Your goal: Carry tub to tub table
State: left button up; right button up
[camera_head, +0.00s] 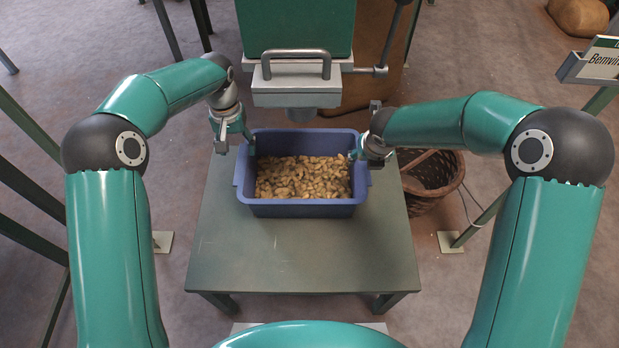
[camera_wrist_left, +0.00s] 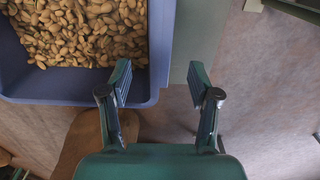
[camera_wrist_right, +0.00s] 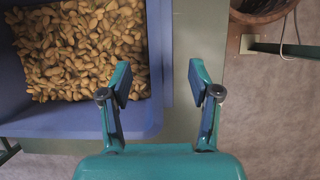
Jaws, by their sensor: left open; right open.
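The tub (camera_head: 303,207) is a blue-violet rectangular bin filled with tan nuts (camera_head: 303,177). It stands upright on a small grey-green table (camera_head: 300,255), near its far edge. My left gripper (camera_head: 236,141) is at the tub's left end, open and empty. In the left wrist view the tub's rim (camera_wrist_left: 162,40) appears between the spread fingers (camera_wrist_left: 160,70). My right gripper (camera_head: 362,150) is at the tub's right end, also open. In the right wrist view the tub's end wall (camera_wrist_right: 158,50) appears between its fingers (camera_wrist_right: 158,72). Contact with the rim cannot be told.
A green hopper (camera_head: 295,25) with a grey handle and spout hangs just behind the tub. A wicker basket (camera_head: 432,178) stands on the floor right of the table. A sign (camera_head: 598,60) is at the upper right. The table's front half is clear.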

aim_at(241, 163)
pick_arm(q)
notch_tip(241, 163, down, 7)
jog(key=shift+f, duration=0.15)
pick_arm(e)
jog(key=x, duration=0.5)
jog(key=shift+f, duration=0.1)
pick_arm(q)
grip_shut()
pick_arm(e)
grip_shut()
jog(key=shift+w, duration=0.1)
